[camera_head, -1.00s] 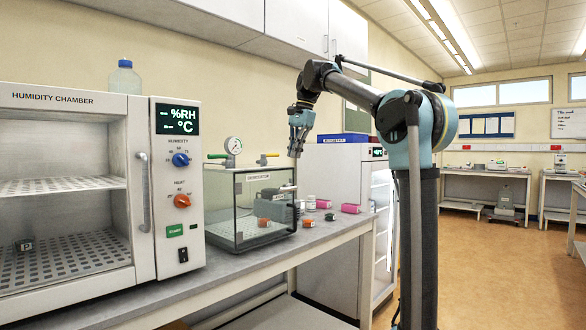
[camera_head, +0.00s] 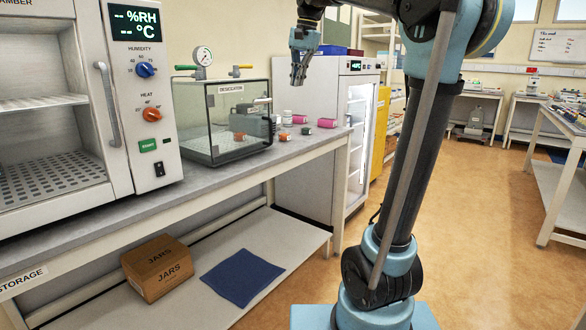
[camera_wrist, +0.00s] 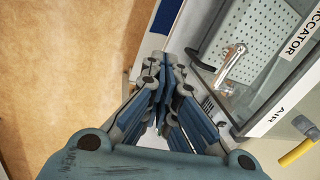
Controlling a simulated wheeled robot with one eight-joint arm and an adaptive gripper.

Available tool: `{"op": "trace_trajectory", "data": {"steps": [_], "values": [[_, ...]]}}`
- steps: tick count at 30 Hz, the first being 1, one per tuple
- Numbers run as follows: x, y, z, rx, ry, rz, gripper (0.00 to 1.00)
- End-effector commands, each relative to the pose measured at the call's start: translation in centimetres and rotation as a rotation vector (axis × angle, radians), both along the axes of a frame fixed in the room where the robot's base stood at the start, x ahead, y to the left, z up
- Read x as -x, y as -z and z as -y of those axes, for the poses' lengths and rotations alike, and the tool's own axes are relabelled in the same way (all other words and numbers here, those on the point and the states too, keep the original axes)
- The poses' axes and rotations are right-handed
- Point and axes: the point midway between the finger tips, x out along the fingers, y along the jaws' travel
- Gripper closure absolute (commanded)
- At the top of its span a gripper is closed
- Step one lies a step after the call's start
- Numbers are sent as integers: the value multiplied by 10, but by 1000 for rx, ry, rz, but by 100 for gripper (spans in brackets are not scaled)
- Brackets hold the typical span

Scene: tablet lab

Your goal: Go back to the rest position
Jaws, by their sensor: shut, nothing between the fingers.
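My gripper (camera_head: 298,78) hangs from my raised arm at the upper middle of the head view, pointing down, in front of the bench's far end. It is apart from the things on the bench. In the wrist view my gripper (camera_wrist: 166,125) has its fingers closed together with nothing between them. The floor and bench edge lie beyond the fingers there, with the desiccator (camera_wrist: 236,62) to their right.
The desiccator (camera_head: 192,125) stands on the bench beside the humidity chamber (camera_head: 160,185). Several small containers stand right of it, including a pink one (camera_head: 327,123). A jars box (camera_head: 158,268) and blue cloth (camera_head: 243,276) lie on the shelf. Floor at right is clear.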

Motion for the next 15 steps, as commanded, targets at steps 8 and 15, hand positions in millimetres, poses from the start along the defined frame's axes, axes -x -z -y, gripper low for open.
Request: {"op": "trace_trajectory", "data": {"steps": [8, 15], "values": [[57, 83, 57, 50, -111, 46, 100], [112, 166, 98, 98, -210, 80, 100]]}}
